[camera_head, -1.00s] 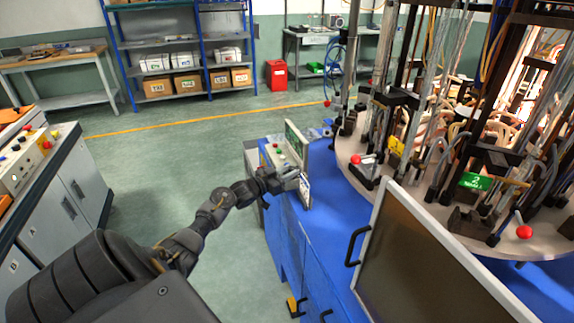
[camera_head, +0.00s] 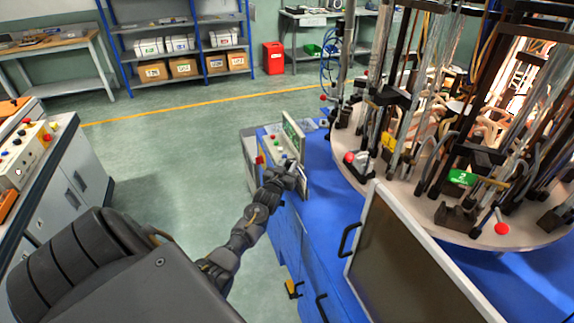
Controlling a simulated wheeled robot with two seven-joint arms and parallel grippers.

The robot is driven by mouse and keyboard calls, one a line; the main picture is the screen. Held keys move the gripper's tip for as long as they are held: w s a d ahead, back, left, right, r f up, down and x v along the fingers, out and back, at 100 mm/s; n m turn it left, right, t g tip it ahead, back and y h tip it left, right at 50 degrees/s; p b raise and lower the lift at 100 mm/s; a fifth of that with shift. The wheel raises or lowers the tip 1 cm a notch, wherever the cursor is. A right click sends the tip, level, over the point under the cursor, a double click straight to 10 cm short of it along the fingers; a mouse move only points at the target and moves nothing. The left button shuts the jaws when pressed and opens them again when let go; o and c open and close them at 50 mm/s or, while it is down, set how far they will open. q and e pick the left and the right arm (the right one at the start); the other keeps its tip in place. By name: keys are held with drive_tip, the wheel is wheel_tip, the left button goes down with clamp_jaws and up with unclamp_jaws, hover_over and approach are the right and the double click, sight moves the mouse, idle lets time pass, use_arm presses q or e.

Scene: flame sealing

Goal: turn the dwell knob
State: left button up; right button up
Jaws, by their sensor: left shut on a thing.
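My left gripper (camera_head: 291,171) is at the front of the small control box (camera_head: 277,147) on the near left corner of the blue machine. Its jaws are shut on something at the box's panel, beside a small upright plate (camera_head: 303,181). The dwell knob itself cannot be made out; the gripper hides that spot. Small red and green buttons show on the box's top, left of the gripper. A green-faced panel (camera_head: 293,134) stands behind the box. My right gripper is not in view.
The blue machine top (camera_head: 335,205) carries a round table (camera_head: 400,185) with tubes, clamps and red-knobbed levers to the right. A framed dark panel (camera_head: 405,255) stands in front. Green floor (camera_head: 185,150) is clear to the left.

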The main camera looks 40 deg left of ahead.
use_arm(q)
drive_tip(key=o, duration=0.7)
drive_tip(key=b+v, duration=0.1)
drive_tip(key=v, duration=0.9)
drive_tip(key=shift+s+d, duration=0.2)
drive_tip(key=shift+s, duration=0.15)
